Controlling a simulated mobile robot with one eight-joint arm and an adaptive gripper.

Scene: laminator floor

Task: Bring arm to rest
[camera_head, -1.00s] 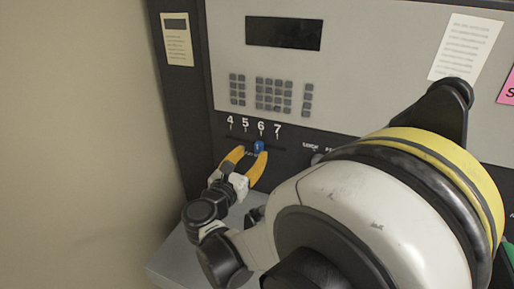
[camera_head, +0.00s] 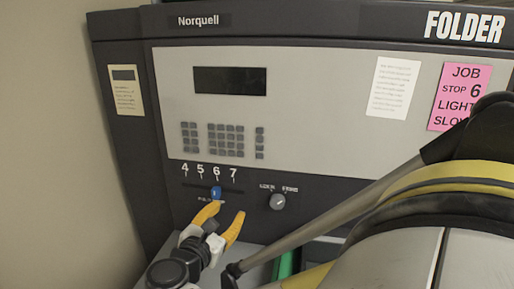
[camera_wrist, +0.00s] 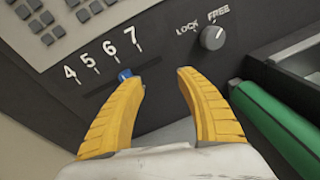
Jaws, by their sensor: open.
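My gripper (camera_head: 224,215) is open and empty, with yellow-orange fingers, just below and in front of the folder's slider scale. It also shows in the wrist view (camera_wrist: 163,82) with its fingers spread apart. A blue slider knob (camera_head: 216,192) sits under the 6 on the scale marked 4 to 7. In the wrist view the knob (camera_wrist: 125,75) shows at the tip of the left finger. I cannot tell whether the two touch. My arm fills the lower right of the head view and hides part of the panel.
The folder panel has a dark display (camera_head: 230,81), a keypad (camera_head: 212,139) and a LOCK/FREE dial (camera_head: 278,201) right of the slider. A pink note (camera_head: 461,95) reads "JOB STOP 6 LIGHT SLOW". A green roller (camera_wrist: 275,125) lies right of my gripper. A bare wall (camera_head: 50,160) stands at left.

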